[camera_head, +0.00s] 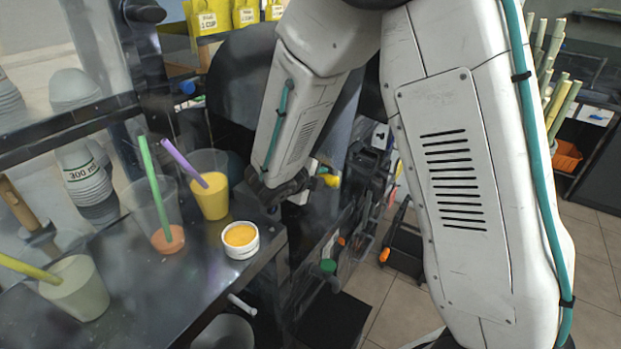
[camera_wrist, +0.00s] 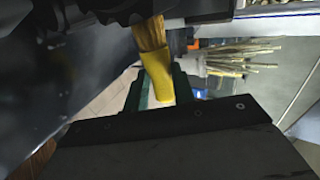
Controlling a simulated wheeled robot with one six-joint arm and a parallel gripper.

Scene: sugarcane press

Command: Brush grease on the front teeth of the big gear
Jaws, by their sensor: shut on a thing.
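In the wrist view a brush with a yellow band (camera_wrist: 157,72) and tan bristles (camera_wrist: 151,35) points up and away from me. My gripper (camera_wrist: 160,92) is shut on the brush, with a green finger on each side. The bristle tips reach a dark toothed edge (camera_wrist: 125,10) at the top, likely the big gear; I cannot tell if they touch it. In the head view my arm hides most of the gripper and the gear. A white tub of orange paste (camera_head: 240,240), perhaps the grease, stands open near the counter's edge.
The dark counter (camera_head: 150,290) carries a cup of yellow juice (camera_head: 211,187), a clear cup with a green straw (camera_head: 155,205) and a pale cup (camera_head: 78,290). Cane stalks (camera_head: 560,90) stand at the back right. Open tiled floor (camera_head: 590,235) shows at the right.

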